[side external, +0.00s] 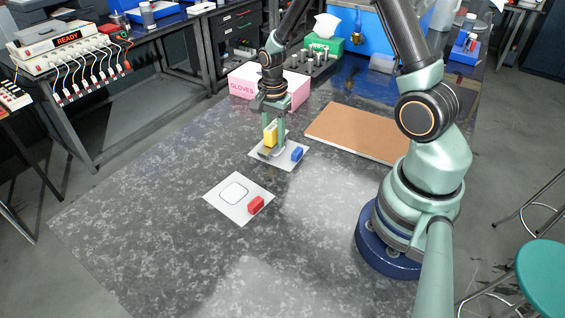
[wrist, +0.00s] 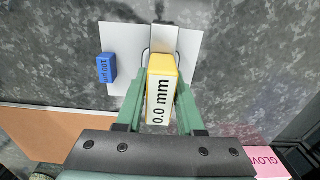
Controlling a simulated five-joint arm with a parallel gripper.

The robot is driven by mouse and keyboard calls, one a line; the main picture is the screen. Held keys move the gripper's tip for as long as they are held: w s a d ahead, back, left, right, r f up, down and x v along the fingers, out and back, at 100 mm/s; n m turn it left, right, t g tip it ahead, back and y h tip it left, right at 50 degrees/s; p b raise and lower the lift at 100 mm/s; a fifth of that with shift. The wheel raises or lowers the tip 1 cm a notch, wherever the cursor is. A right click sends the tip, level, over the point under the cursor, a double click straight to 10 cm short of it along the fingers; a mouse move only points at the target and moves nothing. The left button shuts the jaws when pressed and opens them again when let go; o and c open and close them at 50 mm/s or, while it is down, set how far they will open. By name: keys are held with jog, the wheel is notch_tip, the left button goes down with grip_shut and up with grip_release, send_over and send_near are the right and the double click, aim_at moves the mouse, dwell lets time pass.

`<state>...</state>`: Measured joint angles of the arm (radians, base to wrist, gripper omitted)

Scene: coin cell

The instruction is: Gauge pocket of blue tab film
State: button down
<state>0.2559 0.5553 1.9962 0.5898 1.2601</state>
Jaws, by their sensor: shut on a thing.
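The blue tab film is a white sheet (side external: 284,162) with a blue tab (side external: 297,154) at its right in the side view. In the wrist view the sheet (wrist: 120,42) has the tab (wrist: 106,69), marked 100 µm, at its left. My gripper (side external: 273,140) points down over this sheet, shut on a yellow gauge (side external: 270,135). The gauge (wrist: 162,92) reads 0.0 mm in the wrist view, between my fingers (wrist: 160,98). Its grey end (wrist: 164,40) lies over the sheet's pocket outline and hides part of it. I cannot tell whether it touches the film.
Another white sheet (side external: 229,208) with an outlined pocket and a red tab (side external: 256,205) lies nearer the camera. A pink glove box (side external: 243,84) stands behind my gripper. A brown board (side external: 355,132) lies to the right. The dark table's front left is clear.

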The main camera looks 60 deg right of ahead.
aim_at(273, 125)
jog(key=shift+f, duration=0.1)
dwell(0.3)
jog(key=shift+c, duration=2.2)
grip_release()
jog(key=shift+r, duration=3.55)
